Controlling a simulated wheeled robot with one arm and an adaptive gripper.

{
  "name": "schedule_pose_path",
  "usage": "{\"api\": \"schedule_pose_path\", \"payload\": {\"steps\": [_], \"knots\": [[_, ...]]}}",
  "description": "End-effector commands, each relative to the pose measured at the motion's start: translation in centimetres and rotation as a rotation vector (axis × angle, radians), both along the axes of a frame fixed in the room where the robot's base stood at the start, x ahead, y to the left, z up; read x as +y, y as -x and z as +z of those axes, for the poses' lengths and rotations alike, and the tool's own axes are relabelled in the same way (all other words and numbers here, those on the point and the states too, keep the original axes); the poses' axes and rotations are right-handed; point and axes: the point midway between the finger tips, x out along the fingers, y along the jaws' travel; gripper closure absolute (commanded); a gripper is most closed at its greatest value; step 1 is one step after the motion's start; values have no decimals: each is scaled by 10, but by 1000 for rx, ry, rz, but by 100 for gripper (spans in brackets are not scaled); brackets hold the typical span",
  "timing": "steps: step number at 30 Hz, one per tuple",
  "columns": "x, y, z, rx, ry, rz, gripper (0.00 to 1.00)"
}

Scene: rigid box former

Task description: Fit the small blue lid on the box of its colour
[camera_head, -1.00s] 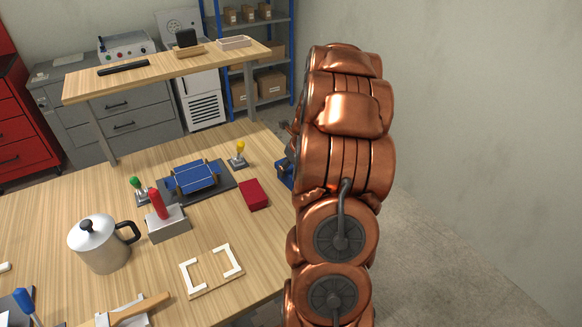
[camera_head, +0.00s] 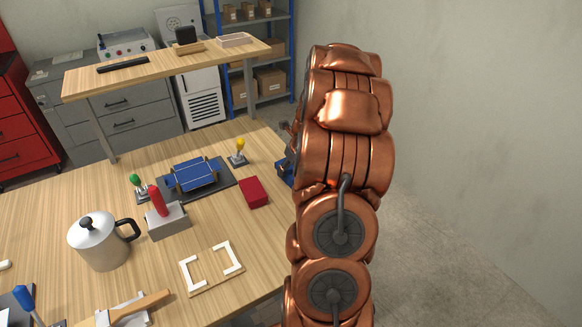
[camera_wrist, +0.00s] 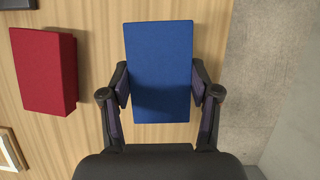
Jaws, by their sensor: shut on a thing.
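The small blue lid (camera_wrist: 160,75) is a flat-topped blue block held between the two fingers of my gripper (camera_wrist: 160,92) in the wrist view. My gripper is shut on its sides. In the head view a bit of blue (camera_head: 284,172) shows at the left edge of my arm; the arm hides the rest of the gripper. A blue box (camera_head: 195,175) stands on a dark base plate (camera_head: 232,186) on the table, to the left of my gripper. Its inside is not clear from here.
A red block (camera_head: 254,192) lies between the base plate and my arm, also in the wrist view (camera_wrist: 45,70). A yellow-knobbed lever (camera_head: 239,152), a green-knobbed lever (camera_head: 136,185) and a red-handled grey block (camera_head: 168,220) surround the plate. A white-cornered frame (camera_head: 212,268) lies in front.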

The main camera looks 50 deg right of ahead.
Motion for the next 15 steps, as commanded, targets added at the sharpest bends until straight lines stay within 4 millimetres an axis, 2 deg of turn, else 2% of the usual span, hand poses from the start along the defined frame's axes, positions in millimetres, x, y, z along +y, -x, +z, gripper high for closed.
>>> {"api": "schedule_pose_path", "payload": {"steps": [15], "knots": [[0,0,-7,0,0,0,64]]}}
